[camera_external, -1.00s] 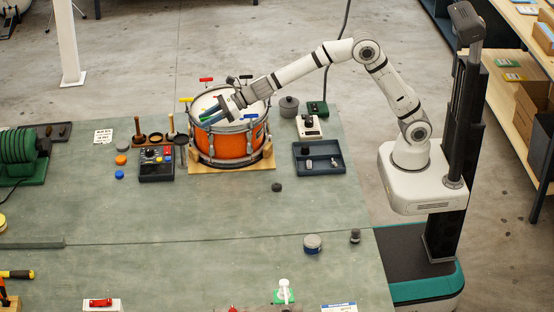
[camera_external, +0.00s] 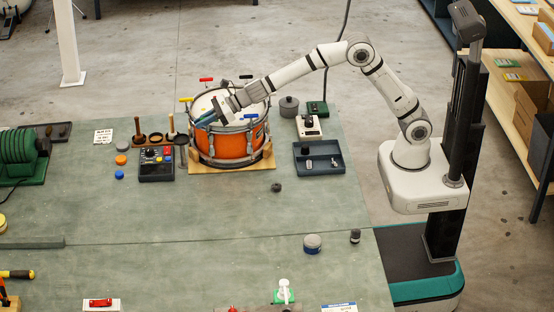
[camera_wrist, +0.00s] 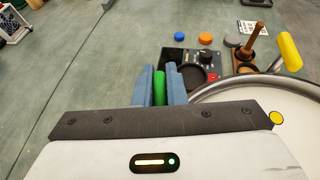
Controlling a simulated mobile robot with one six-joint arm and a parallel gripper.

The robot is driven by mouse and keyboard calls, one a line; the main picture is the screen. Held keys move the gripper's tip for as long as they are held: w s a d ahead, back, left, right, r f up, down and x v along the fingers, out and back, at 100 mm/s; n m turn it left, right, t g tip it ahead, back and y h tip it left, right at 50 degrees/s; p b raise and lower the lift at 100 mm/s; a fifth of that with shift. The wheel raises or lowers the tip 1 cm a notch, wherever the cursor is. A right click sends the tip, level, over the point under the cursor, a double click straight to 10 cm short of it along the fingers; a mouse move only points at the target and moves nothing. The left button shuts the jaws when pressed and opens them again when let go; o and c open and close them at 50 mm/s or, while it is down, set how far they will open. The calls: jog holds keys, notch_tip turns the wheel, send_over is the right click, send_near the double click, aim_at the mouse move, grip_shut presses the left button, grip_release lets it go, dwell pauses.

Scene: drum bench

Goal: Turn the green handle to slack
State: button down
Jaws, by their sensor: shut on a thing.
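The orange drum (camera_external: 226,145) stands on a wooden board on the bench, with coloured handles around its rim. My gripper (camera_external: 200,121) reaches over the drum from the right, its blue fingers at the near left part of the rim. In the wrist view the green handle (camera_wrist: 159,88) is between the two blue fingers of my gripper (camera_wrist: 159,86), which are shut on it. The fingers hide its sides. In the external view the green handle is mostly hidden by the fingers.
A yellow handle (camera_external: 186,99), a red handle (camera_external: 206,79) and a blue handle (camera_external: 250,116) sit around the rim. A black control box (camera_external: 156,164) stands left of the drum and a dark tray (camera_external: 319,158) to the right. The bench in front is mostly clear.

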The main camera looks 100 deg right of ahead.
jog(key=shift+r+n+y+p, duration=0.2)
jog(key=shift+n+y+p, duration=0.1)
jog(key=shift+p, duration=0.45)
jog(key=shift+r+n+g+y+p, duration=0.1)
jog(key=shift+n+g+y+p, duration=0.35)
jog(key=shift+p, duration=0.75)
jog(key=n+y+p, duration=0.1)
jog(key=y+p, duration=0.1)
jog(key=n+g+y+p, duration=0.1)
jog(key=n+p, duration=0.1)
jog(key=shift+s+a+n+g+y+p, duration=0.1)
jog(key=shift+a+n+g+y+p, duration=0.15)
jog(key=shift+y+p, duration=0.15)
jog(key=n+g+y+p, duration=0.1)
jog(key=n+g+p, duration=0.1)
jog(key=n+g, duration=0.1)
jog(key=s+n+g+y+p, duration=0.1)
jog(key=n+g+y+p, duration=0.1)
jog(key=n+g, duration=0.1)
jog(key=n+g+y+p, duration=0.2)
jog(key=n+g+p, duration=0.1)
jog(key=shift+s+a+f+n+g+y, duration=0.15)
jog(key=shift+a+f+n+g+y, duration=0.15)
jog(key=shift+a+n+g, duration=0.1)
jog(key=shift+n+g+p, duration=0.3)
jog(key=shift+n+g, duration=0.1)
jog(key=shift+g, duration=0.1)
jog(key=c, duration=1.5)
grip_release()
